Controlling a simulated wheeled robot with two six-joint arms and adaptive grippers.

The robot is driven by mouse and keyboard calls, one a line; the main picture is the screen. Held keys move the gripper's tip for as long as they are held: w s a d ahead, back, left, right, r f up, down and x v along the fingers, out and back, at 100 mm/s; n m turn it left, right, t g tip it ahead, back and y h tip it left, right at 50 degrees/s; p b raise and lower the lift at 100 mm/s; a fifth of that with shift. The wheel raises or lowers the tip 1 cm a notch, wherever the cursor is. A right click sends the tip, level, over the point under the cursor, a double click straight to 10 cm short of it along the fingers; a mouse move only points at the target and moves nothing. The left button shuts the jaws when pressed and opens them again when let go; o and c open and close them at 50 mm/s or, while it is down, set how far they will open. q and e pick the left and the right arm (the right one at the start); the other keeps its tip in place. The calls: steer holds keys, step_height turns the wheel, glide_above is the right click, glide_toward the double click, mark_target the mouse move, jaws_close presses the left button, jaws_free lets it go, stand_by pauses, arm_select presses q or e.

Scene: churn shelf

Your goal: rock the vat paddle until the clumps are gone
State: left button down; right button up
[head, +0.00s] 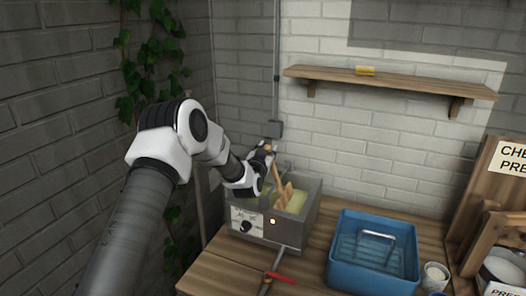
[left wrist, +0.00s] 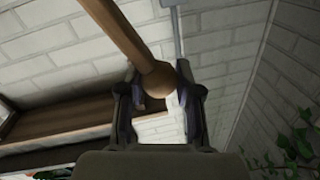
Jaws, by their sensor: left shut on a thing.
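A grey box-shaped vat (head: 312,208) stands on the wooden counter, with a dial and an orange light on its front. Pale yellow-green stuff (head: 297,201) shows inside; I cannot tell whether it holds clumps. The wooden vat paddle (head: 278,180) stands tilted in the vat. My left gripper (head: 267,149) is at the top of the paddle handle. In the left wrist view the handle's round wooden knob (left wrist: 161,80) sits between the fingers of my left gripper (left wrist: 163,90), which is shut on it. My right gripper is not in view.
A blue tub (head: 343,271) with a metal handle stands right of the vat. A white cup (head: 434,277) is beside it. A red-handled tool (head: 280,277) lies in front of the vat. Ivy (head: 150,60) hangs at the left.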

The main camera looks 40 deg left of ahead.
arm_select(q)
steer(key=shift+w+d+r+m, duration=0.1)
steer(key=shift+d+r+m, duration=0.05)
steer(key=shift+d+m, duration=0.35)
steer(key=w+d+m+t+b, duration=0.1)
steer(key=w+d+m+b, duration=0.1)
steer(key=d+m, duration=0.6)
steer(key=shift+d+f+m+h+b, duration=0.25)
steer(key=shift+f+m+h+b, duration=0.1)
steer(key=shift+f+m, duration=0.15)
steer(key=c, duration=0.9)
jaws_free()
steer(key=shift+o, duration=0.7)
steer(key=shift+w, duration=0.1)
